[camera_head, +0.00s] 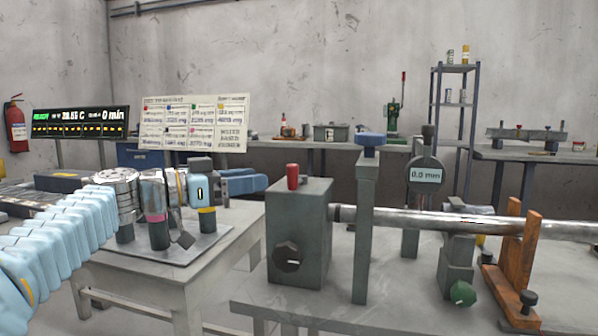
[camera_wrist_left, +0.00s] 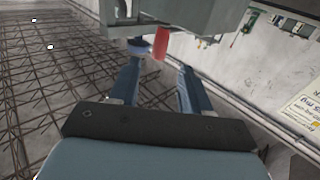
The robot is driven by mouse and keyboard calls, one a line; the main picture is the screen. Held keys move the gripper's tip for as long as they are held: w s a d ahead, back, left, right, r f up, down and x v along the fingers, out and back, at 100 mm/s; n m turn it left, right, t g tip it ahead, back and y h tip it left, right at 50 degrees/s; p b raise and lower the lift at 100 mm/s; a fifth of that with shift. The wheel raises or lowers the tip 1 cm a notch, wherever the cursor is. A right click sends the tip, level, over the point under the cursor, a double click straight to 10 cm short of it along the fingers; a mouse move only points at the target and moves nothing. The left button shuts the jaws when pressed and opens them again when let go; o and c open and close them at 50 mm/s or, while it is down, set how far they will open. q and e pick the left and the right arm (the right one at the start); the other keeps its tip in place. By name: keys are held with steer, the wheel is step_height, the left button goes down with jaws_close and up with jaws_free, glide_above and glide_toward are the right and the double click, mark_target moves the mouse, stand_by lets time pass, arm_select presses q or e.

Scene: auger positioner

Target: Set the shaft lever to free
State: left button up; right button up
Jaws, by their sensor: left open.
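A short upright red handle (camera_head: 293,177), likely the shaft lever, stands on top of a grey box (camera_head: 312,225) with a black knob (camera_head: 287,257) on its front. A horizontal steel shaft (camera_head: 400,219) runs right from the box. My left gripper (camera_head: 262,181) is open and empty, its blue fingers pointing right towards the red handle, a little short of it. In the left wrist view, the red handle (camera_wrist_left: 162,43) shows beyond the open fingertips (camera_wrist_left: 160,66), between their lines. No lever marking is readable. My right gripper is not in view.
A post with a blue knob (camera_head: 370,139) stands right of the box. A dial gauge (camera_head: 426,175) reads 0.0 mm. A green knob (camera_head: 462,293) and brown wooden support (camera_head: 512,262) are further right. A lower side table (camera_head: 215,244) lies under my left wrist.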

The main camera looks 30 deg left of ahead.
mark_target(288, 176)
arm_select(q)
steer(key=p+x, duration=0.1)
steer(key=x, duration=0.8)
steer(key=shift+w+d+p, duration=0.15)
steer(key=shift+p, duration=0.25)
steer(key=shift+c, duration=0.2)
jaws_close()
